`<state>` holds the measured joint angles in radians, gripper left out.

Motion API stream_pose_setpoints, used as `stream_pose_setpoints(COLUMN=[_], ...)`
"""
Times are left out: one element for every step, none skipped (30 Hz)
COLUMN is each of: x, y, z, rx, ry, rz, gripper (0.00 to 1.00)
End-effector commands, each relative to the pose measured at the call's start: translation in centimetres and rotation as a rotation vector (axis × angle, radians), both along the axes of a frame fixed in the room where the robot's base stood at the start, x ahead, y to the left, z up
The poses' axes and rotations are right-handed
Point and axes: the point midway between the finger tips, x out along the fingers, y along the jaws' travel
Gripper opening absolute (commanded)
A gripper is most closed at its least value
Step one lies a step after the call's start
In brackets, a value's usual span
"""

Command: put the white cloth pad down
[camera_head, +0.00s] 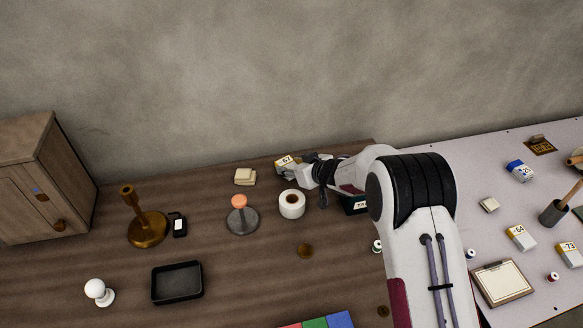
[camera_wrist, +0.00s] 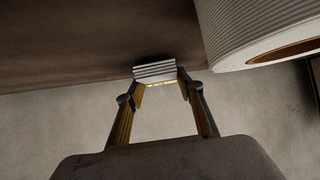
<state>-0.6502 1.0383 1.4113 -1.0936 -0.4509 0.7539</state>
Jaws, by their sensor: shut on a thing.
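My gripper (camera_head: 290,170) is at the back of the brown table, close to the wall. In the wrist view my gripper (camera_wrist: 160,86) is shut on a white, layered pad (camera_wrist: 155,72), which looks like the white cloth pad. Its striped edge shows between the fingertips. A small cream folded pad (camera_head: 245,176) lies on the table to the left of my gripper.
A white roll (camera_head: 292,211) stands just in front of my gripper; it also shows large in the wrist view (camera_wrist: 240,35). A stand with an orange knob (camera_head: 241,220) is to the left. Table front-left of the roll is partly clear.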

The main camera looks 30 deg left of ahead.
Motion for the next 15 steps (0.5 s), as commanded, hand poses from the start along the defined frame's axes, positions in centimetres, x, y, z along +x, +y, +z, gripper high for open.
stream_pose_setpoints(x=[0.01, 0.01, 0.03, 0.03, 0.03, 0.03, 0.03, 0.03, 0.03, 0.03, 0.03, 0.03, 0.03, 0.02, 0.03], y=[0.0, 0.0, 0.01, 0.01, 0.01, 0.01, 0.01, 0.01, 0.01, 0.01, 0.01, 0.0, 0.0, 0.0, 0.0], z=[-0.38, -0.5, -0.59, -0.63, -0.64, -0.64, -0.63, -0.63, -0.63, -0.63, -0.63, -0.65, -0.69, -0.75, -0.83], rx=[0.0, 0.0, 0.001, 0.001, 0.001, 0.0, 0.0, 0.0, 0.0, 0.0, 0.0, 0.0, 0.001, 0.001, 0.001], ry=[0.0, -0.001, -0.001, -0.001, -0.001, -0.002, -0.002, -0.002, -0.002, -0.002, -0.002, -0.002, -0.001, -0.001, -0.001], rz=[0.0, -0.001, -0.001, -0.001, -0.001, 0.0, 0.0, 0.0, 0.0, 0.0, 0.0, 0.0, -0.001, -0.001, -0.001], gripper=[0.19, 0.19, 0.19, 0.19, 0.19, 0.19, 0.19, 0.19, 0.19, 0.19, 0.19, 0.19, 0.19, 0.19, 0.19])
